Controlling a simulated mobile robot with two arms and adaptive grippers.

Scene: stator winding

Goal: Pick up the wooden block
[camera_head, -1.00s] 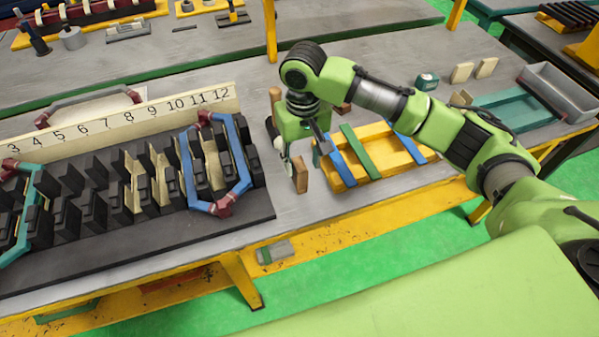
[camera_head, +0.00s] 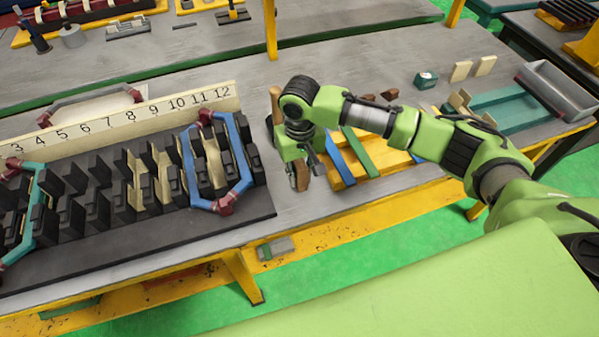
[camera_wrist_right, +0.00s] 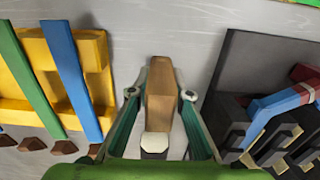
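The wooden block (camera_head: 301,178) stands on the grey table between the stator and the yellow rack, partly hidden by my right gripper in the head view. In the right wrist view the brown block (camera_wrist_right: 160,92) lies between the two fingers of my right gripper (camera_wrist_right: 160,95). The fingers are apart, one on each side of the block, with a narrow gap visible on each side. A pale piece with a dark edge shows at the block's near end. My right gripper (camera_head: 301,172) is low over the block in the head view. My left gripper is not in view.
The black stator (camera_head: 120,225) with a blue coil (camera_head: 243,150) stands close on the left. A yellow rack (camera_head: 400,160) with blue and green bars is close on the right. A wooden handle (camera_head: 275,100) stands just behind the gripper. The table's front edge is near.

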